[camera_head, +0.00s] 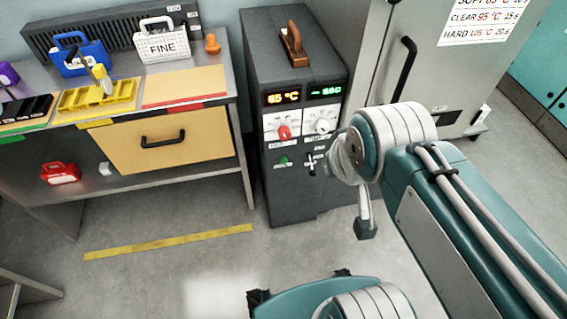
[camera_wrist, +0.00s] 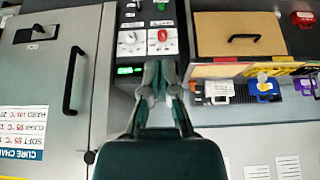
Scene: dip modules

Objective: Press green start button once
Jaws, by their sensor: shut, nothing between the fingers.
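The green start button (camera_head: 283,160) is small and round, low on the front panel of a dark grey machine (camera_head: 287,204) in the head view. My gripper (camera_wrist: 159,66) is shut and empty in the wrist view, in front of the panel's display side. It covers part of the panel there. In the head view my arm stands right of the panel, and the fingertips cannot be made out.
A white dial (camera_head: 322,126) sits beside the red dial, with lit displays (camera_head: 283,98) above. The bench with a yellow drawer (camera_head: 160,142) stands left. A grey cabinet (camera_head: 385,40) with a black handle stands right. The floor in front is open.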

